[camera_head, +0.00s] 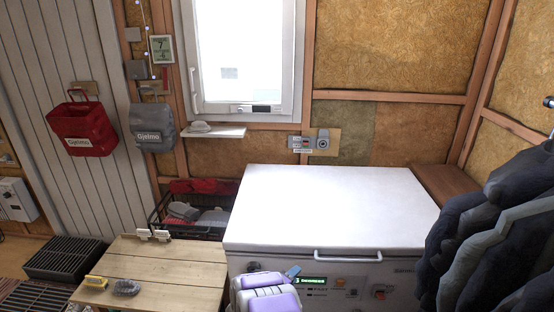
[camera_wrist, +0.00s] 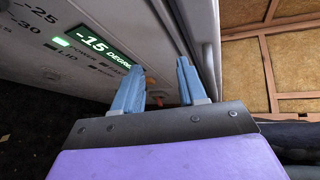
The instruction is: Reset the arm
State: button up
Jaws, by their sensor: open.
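My gripper (camera_wrist: 158,78) shows in the wrist view with two blue fingers apart and nothing between them. It is open. In the head view my purple and white arm is at the bottom centre, and one blue finger of the gripper (camera_head: 293,270) shows close in front of the white chest freezer (camera_head: 330,205). The freezer's lid is shut. In the wrist view the freezer's front panel (camera_wrist: 75,70) has a green display reading -15 degrees, just beyond the fingers. I cannot tell whether the fingers touch the panel.
A wooden table (camera_head: 165,268) at lower left holds a yellow brush-like thing (camera_head: 96,282) and a grey object (camera_head: 127,287). Behind it is a dark wire basket (camera_head: 160,210). Dark coats (camera_head: 490,240) hang at right. A red bag (camera_head: 82,128) and a grey bag (camera_head: 152,127) hang at left.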

jog(key=s+a+r+n+g+y, duration=0.35)
jog(key=a+r+n+y, duration=0.85)
jog(key=r, duration=0.5)
jog(key=s+r+n+g, duration=0.2)
jog(key=s+r+n, duration=0.25)
jog(key=s, duration=0.35)
jog(key=s+d+r+n+g+h, duration=0.1)
jog(key=s+d, duration=0.5)
jog(key=s, duration=0.7)
jog(key=s+d+r+n+g+h, duration=0.1)
jog(key=s+d+r+n+g, duration=0.3)
jog(key=s, duration=1)
jog(key=s+d+r+n+g+h, duration=0.1)
jog(key=s+d+n, duration=0.4)
jog(key=s+d, duration=0.5)
jog(key=s+r+g, duration=0.1)
jog(key=s+g, duration=0.1)
jog(key=s, duration=0.2)
jog(key=shift+d+r+h, duration=0.15)
jog(key=shift+r+h, duration=0.1)
jog(key=shift+h, duration=0.05)
